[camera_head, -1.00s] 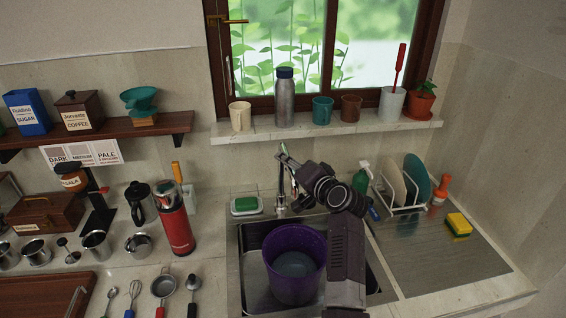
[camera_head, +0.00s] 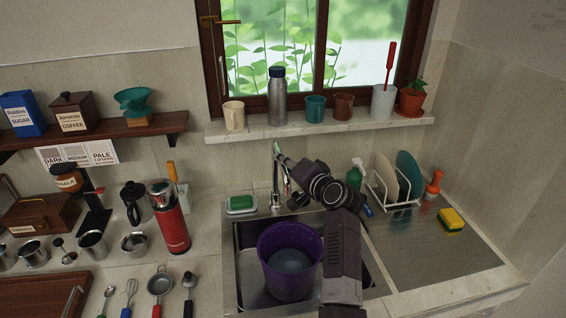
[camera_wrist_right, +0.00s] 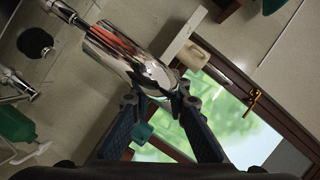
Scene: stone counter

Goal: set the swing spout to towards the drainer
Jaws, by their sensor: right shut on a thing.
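The chrome tap with its swing spout (camera_head: 275,186) stands behind the sink, partly hidden by my right gripper. My right gripper (camera_head: 281,160) reaches it from the right, above the purple bucket (camera_head: 272,270). In the right wrist view, the gripper (camera_wrist_right: 160,98) has its two dark fingers closed on the shiny chrome spout (camera_wrist_right: 118,48). The spout's exact direction is hard to tell in the head view. The drainer (camera_head: 425,260) is the ribbed metal surface right of the sink. My left gripper is not in view.
A dish rack (camera_head: 399,207) with plates stands behind the drainer, and a yellow sponge (camera_head: 450,221) lies on it. A green bottle (camera_head: 354,178) stands right of my wrist. A red flask (camera_head: 172,225) stands left of the sink. The window sill (camera_head: 320,126) above holds cups.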

